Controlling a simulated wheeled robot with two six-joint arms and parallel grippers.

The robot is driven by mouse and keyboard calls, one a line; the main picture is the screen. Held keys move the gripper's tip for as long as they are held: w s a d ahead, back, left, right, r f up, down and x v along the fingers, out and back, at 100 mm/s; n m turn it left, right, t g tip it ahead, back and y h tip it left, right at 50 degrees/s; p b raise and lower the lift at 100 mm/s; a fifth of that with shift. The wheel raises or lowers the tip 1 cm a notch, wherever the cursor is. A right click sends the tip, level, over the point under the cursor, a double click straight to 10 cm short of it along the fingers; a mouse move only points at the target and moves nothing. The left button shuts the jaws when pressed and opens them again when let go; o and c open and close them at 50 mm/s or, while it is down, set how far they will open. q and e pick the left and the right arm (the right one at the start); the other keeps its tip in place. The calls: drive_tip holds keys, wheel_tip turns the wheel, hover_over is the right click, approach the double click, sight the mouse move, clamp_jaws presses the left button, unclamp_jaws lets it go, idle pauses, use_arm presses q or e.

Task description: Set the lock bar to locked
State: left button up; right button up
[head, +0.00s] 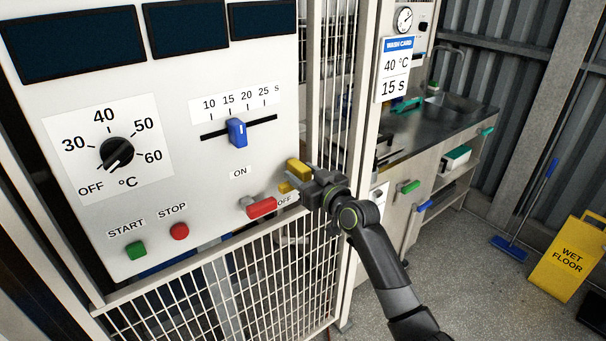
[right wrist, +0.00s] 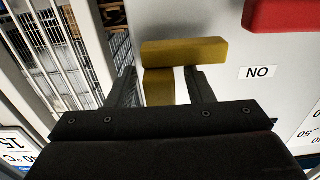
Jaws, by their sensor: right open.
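A yellow T-shaped handle (head: 298,168), which looks like the lock bar, sits at the lower right edge of the white control panel (head: 215,75). In the right wrist view its crossbar (right wrist: 185,51) lies across, just beyond the fingertips. Its short stem (right wrist: 160,88) is between the fingers. My right gripper (head: 300,183) is open around the stem, with a gap on the right side; contact on the left cannot be told. It also shows in the right wrist view (right wrist: 162,78). No lock marking is readable. My left gripper is out of view.
A red lever (head: 261,207) between ON and OFF labels is close beside the gripper. A blue slider (head: 237,132), black dial (head: 117,153), green button (head: 136,250) and red button (head: 180,231) are on the panel. A wire mesh guard (head: 240,292) is below. A yellow floor sign (head: 567,262) stands right.

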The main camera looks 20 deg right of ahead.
clamp_jaws()
drive_tip(key=a, duration=0.1)
drive_tip(key=s+a, duration=0.1)
drive_tip(key=a, duration=0.1)
drive_tip(key=a+p, duration=0.1)
drive_tip(key=shift+s+a, duration=0.25)
drive_tip(key=shift+s, duration=0.1)
drive_tip(key=shift+d+f, duration=0.1)
drive_tip(key=shift+f, duration=0.05)
drive_tip(key=shift+c, duration=2.1)
unclamp_jaws()
drive_tip(key=o, duration=0.4)
drive_tip(key=shift+a, duration=0.25)
drive_tip(key=shift+s+d, duration=0.1)
drive_tip(key=shift+d, duration=0.05)
drive_tip(key=b+v, duration=0.3)
drive_tip(key=v, duration=1.4)
drive_tip(key=shift+s+b, duration=0.15)
drive_tip(key=shift+b, duration=0.15)
